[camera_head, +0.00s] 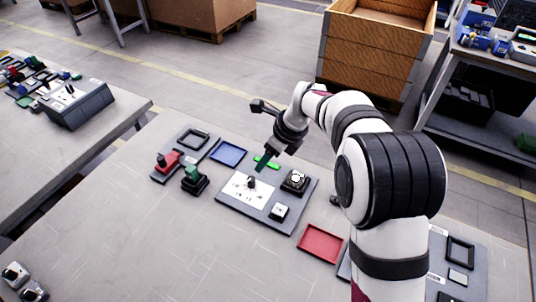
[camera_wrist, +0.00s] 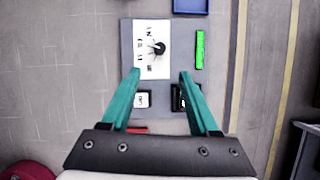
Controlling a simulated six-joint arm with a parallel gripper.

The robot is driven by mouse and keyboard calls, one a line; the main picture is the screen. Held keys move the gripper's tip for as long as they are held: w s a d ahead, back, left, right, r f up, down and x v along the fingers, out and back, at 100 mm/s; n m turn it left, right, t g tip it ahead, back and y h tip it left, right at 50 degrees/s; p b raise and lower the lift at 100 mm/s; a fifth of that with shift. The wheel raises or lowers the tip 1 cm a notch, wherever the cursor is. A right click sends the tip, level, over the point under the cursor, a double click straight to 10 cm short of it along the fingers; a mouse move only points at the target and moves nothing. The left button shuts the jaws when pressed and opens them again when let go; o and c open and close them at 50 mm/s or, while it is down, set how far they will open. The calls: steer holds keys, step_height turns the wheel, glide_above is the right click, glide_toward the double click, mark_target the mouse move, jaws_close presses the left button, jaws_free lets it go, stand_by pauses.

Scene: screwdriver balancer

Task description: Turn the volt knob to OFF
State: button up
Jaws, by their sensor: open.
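The volt knob (camera_head: 251,182) is a small black round knob on a white printed plate (camera_head: 240,190), fixed to a grey panel (camera_head: 233,209). In the wrist view the knob (camera_wrist: 158,48) sits on the white plate (camera_wrist: 145,62), whose print is too small to read. My gripper (camera_wrist: 160,74) is open, with two teal fingers and nothing between the tips. In the wrist view the knob appears just beyond the fingertips. In the head view my gripper (camera_head: 264,164) is beside the panel's far edge, apart from the knob.
A green bar (camera_head: 266,162) lies near my fingers. The panel also carries a black device (camera_head: 295,180) and a white button box (camera_head: 279,211). A blue tray (camera_head: 228,153), a red tray (camera_head: 320,243), and red (camera_head: 167,163) and green (camera_head: 193,178) items are nearby.

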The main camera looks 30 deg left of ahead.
mark_target(253, 179)
steer(key=x, duration=1.4)
steer(key=shift+d, duration=0.15)
steer(key=shift+c, duration=0.3)
jaws_close()
